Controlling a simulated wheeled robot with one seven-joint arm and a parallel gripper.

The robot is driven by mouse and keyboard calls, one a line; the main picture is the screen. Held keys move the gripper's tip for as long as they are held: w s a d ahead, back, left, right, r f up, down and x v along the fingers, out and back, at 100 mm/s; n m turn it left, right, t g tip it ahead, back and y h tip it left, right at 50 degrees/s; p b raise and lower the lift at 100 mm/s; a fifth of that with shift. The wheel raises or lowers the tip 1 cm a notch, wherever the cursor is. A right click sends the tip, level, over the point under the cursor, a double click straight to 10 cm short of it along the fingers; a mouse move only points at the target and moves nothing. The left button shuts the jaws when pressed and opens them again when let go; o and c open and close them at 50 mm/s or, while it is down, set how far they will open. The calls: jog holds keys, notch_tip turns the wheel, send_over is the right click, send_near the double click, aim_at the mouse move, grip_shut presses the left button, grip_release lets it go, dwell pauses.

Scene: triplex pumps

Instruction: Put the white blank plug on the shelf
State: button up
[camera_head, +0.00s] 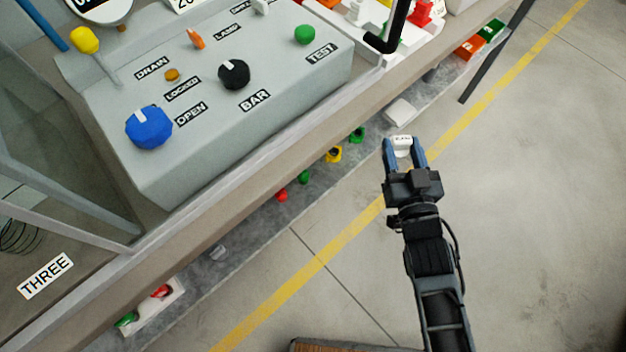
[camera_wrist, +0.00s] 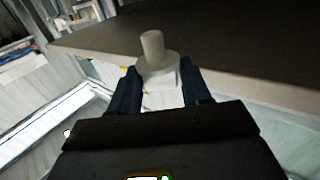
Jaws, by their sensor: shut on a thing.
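The white blank plug (camera_head: 402,141) is between the blue fingers of my gripper (camera_head: 402,149), which is shut on it. In the wrist view the plug (camera_wrist: 153,48) has a pale round stem above a wider collar and a blockier base between the fingertips (camera_wrist: 160,74). The shelf (camera_head: 248,225) is a narrow grey ledge low along the bench's front edge. In the head view my gripper is to the right of the shelf, over the floor side. I cannot tell its height relative to the shelf.
Green (camera_head: 357,134), yellow (camera_head: 333,153) and red (camera_head: 281,194) plugs are along the shelf. A white block (camera_head: 400,112) is close to my gripper. A white tray (camera_head: 155,308) sits at lower left. The control box (camera_head: 250,95) stands above on the bench. The floor at right is clear.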

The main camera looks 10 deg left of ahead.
jog(key=s+a+f+n+g+y+b, duration=0.2)
jog(key=a+f+b, duration=0.4)
jog(key=a, duration=0.4)
jog(key=s+a+f+n+g+y+b, duration=0.1)
jog(key=s+a+f+n+y+b, duration=0.2)
jog(key=s+a+f+b, duration=0.3)
jog(key=s+a+f+n+g+y+b, duration=0.2)
jog(key=s+a+f+y+b, duration=0.2)
jog(key=a+f+b, duration=0.3)
jog(key=shift+s+a+f+n+g+y+b, duration=0.1)
jog(key=shift+s+a+y+b, duration=0.1)
jog(key=shift+a+b, duration=0.75)
jog(key=shift+s+a+f+n+g+y+b, duration=0.15)
jog(key=shift+a+b, duration=0.35)
jog(key=shift+a, duration=0.8)
jog(key=shift+s+a+f+n+g+y+b, duration=0.1)
jog(key=shift+s+a+b, duration=0.15)
jog(key=shift+a+b, duration=0.7)
jog(key=shift+s+a+f, duration=0.1)
jog(key=shift+s+a, duration=0.05)
jog(key=shift+a, duration=0.45)
jog(key=shift+a+f+b, duration=0.1)
jog(key=shift+f+b, duration=1.25)
jog(key=shift+f, duration=0.6)
jog(key=shift+f, duration=0.15)
jog(key=o, duration=1)
jog(key=shift+o, duration=0.2)
